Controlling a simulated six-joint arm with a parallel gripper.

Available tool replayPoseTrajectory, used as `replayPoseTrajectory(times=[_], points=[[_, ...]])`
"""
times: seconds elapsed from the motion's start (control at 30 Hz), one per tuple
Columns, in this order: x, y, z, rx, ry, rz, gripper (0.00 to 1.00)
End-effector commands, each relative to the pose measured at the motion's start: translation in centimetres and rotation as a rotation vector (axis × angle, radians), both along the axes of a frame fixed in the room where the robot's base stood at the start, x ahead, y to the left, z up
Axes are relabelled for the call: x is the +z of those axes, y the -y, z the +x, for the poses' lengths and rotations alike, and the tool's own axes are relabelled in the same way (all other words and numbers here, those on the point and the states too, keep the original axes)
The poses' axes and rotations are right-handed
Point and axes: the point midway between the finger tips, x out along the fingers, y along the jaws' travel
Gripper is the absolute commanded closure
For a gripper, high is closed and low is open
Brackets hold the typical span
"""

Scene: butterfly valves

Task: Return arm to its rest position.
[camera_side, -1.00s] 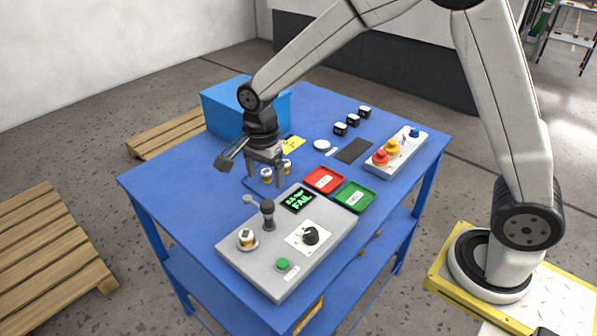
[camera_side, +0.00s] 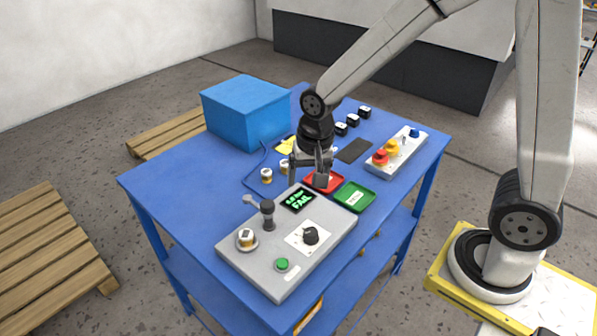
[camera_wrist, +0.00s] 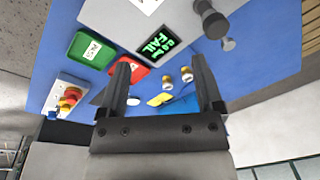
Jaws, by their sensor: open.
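My gripper (camera_side: 308,180) hangs over the blue table (camera_side: 200,185), in front of the red tray (camera_side: 326,187) in the side view. In the wrist view my gripper (camera_wrist: 162,80) has its two fingers wide apart with nothing between them. The arm reaches in from the right, its base on a yellow-edged plate. A grey test panel (camera_side: 255,262) with a green-lettered display reading FAIL (camera_side: 298,200) lies on the near part of the table. A valve (camera_side: 246,238) sits in the round fixture on that panel. Two more valves (camera_wrist: 177,77) stand on the table.
A green tray (camera_side: 354,196) is right of the red one. A blue box (camera_side: 246,112) stands at the back left. A button panel (camera_side: 396,152) and several black-topped items (camera_side: 352,119) are at the back right. A black press-like post (camera_side: 268,214) rises from the test panel. The table's left side is clear.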

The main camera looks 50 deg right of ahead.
Motion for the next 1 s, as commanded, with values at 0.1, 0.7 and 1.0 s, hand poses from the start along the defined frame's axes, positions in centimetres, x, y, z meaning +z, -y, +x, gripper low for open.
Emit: replayPoseTrajectory(times=[0.1,0.7,1.0], points=[[-0.1,0.9,-1.8,0.142,0.028,-0.02,0.16],[-0.9,3.3,-7.6,0.641,0.108,-0.126,0.16],[-0.9,3.3,-7.7,0.646,0.109,-0.127,0.16]])
